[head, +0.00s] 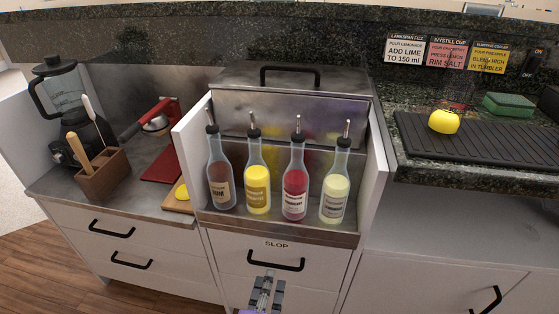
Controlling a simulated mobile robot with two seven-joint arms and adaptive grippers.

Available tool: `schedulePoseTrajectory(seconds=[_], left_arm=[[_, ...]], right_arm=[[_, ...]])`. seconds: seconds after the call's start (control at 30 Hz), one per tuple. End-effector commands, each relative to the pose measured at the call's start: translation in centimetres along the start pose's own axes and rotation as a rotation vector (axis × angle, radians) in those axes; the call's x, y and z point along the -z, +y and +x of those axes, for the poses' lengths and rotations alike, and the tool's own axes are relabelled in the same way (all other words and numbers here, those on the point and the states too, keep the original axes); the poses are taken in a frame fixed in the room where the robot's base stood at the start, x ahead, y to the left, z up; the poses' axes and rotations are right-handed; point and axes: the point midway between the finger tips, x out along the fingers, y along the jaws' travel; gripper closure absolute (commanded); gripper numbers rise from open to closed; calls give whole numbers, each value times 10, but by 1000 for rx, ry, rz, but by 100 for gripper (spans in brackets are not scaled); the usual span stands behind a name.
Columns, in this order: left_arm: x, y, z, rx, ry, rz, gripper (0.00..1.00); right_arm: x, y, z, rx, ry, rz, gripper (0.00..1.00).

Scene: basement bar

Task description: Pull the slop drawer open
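The slop drawer (314,269) is a white front marked SLOP below the bottle counter. It looks shut, its front in line with the cabinet around it. Its black bar handle (276,267) runs across the upper part of the front. My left gripper (266,282) is at the bottom of the head view, just below the handle in the picture and in front of the drawer. I see no clear grip on the handle, and whether the fingers are open or shut is unclear. My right gripper is not in view.
Several pour-spout bottles (257,188) stand on the steel ledge above the drawer. A lidded steel bin (285,120) is behind them. Two handled drawers (125,245) are at left, a cabinet door handle (488,300) at lower right. Wooden floor (50,270) shows at lower left.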

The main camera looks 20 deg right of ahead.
Motion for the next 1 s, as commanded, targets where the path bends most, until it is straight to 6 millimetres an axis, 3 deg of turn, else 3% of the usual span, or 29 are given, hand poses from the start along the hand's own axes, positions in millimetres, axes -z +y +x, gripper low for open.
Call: schedulePoseTrajectory(seconds=[0.2, 0.4, 0.7, 0.83, 1.0], left_arm=[[-1, -1, 38, 0, -2, -1, 83], [0, -2, 56, 2, -1, 2, 83], [-1, 0, 59, 1, -1, 3, 83], [0, -1, 59, 1, -1, 3, 99], [0, -1, 59, 1, -1, 3, 100]], right_arm=[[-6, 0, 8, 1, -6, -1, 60], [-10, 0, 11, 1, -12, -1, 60], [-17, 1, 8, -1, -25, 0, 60], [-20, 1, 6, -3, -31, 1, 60], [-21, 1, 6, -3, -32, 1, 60]])
